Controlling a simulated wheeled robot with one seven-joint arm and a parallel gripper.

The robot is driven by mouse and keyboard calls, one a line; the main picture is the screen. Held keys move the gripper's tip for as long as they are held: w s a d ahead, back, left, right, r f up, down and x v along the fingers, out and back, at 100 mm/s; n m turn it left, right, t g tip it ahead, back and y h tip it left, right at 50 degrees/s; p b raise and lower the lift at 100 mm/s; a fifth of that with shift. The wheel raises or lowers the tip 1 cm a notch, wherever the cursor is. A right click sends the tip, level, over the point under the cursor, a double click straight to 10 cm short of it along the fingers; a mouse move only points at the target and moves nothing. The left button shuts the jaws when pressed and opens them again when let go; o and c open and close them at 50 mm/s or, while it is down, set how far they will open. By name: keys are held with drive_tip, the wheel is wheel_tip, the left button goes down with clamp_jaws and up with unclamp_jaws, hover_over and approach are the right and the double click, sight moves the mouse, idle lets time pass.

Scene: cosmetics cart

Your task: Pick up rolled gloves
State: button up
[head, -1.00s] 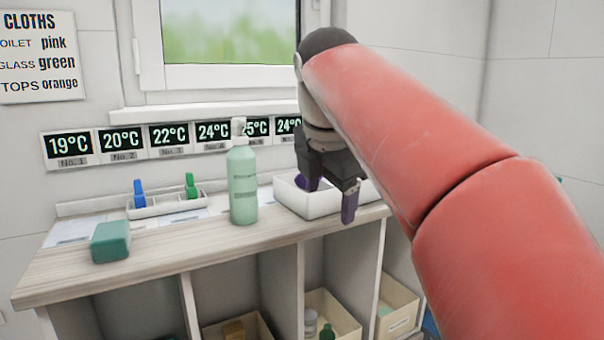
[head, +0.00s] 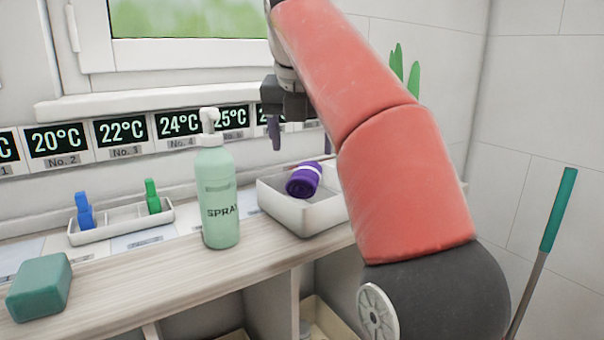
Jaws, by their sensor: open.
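The rolled gloves are a purple roll with a white band (head: 301,183). My red arm hides the right part of the tray and part of the gripper.
A green spray bottle (head: 220,198) stands just left of the tray. A holder (head: 122,222) with blue and green clips and a teal block (head: 39,287) are farther left. Temperature signs line the wall behind. A green-handled pole (head: 558,210) stands at right.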

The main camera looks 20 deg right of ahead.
sight(308, 165)
drive_tip(key=x, duration=0.2)
drive_tip(key=b+x, duration=0.1)
drive_tip(key=x, duration=0.1)
drive_tip(key=d+x, duration=0.1)
drive_tip(key=x, duration=0.1)
drive_tip(key=shift+f+b, duration=0.3)
